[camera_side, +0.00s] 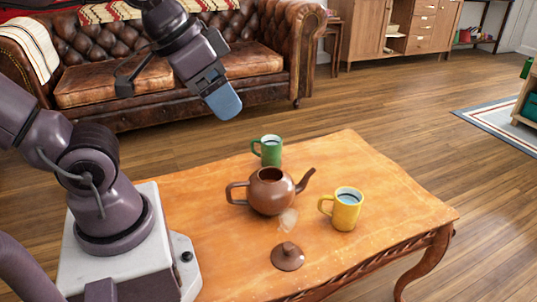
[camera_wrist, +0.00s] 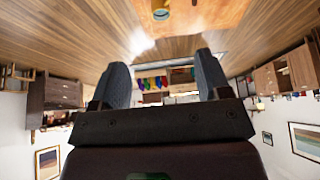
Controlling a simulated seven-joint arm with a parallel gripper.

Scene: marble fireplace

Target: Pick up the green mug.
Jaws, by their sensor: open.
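The green mug (camera_side: 267,151) stands upright at the far edge of the wooden table, behind the teapot, with its handle to the left and pale liquid inside. My gripper (camera_side: 221,100) is in the air above and left of the green mug, well apart from it. In the wrist view my gripper (camera_wrist: 162,80) has its two fingers wide apart with nothing between them. I cannot make out the green mug in the wrist view.
A brown teapot (camera_side: 270,190) stands just in front of the green mug, spout to the right. A yellow mug (camera_side: 346,209) stands right of it and shows in the wrist view (camera_wrist: 161,11). A brown lid (camera_side: 287,256) lies in front. The table (camera_side: 385,195) is clear at right.

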